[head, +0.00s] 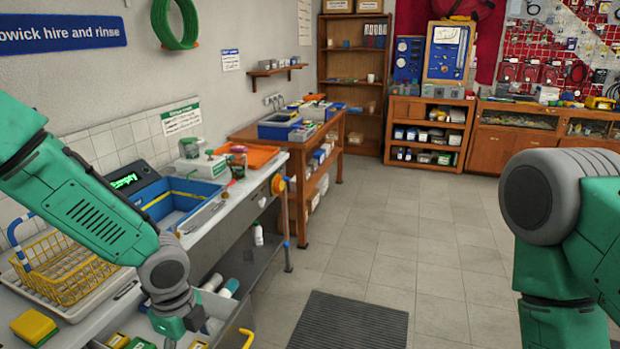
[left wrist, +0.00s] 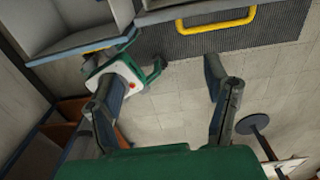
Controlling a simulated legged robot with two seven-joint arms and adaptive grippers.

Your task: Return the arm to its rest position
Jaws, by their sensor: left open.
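My left arm (head: 85,205) comes in from the left over the wash bench and bends down at its lower end. My left gripper (head: 190,332) is at the bottom of the head view, over or near an open drawer, partly cut off by the frame edge.
The drawer's yellow handle (head: 247,340) also shows in the left wrist view (left wrist: 216,22). A yellow wire basket (head: 65,268), a yellow sponge (head: 34,326) and a blue tray (head: 182,199) are on the bench. A dark floor mat (head: 350,322) lies on clear tiles.

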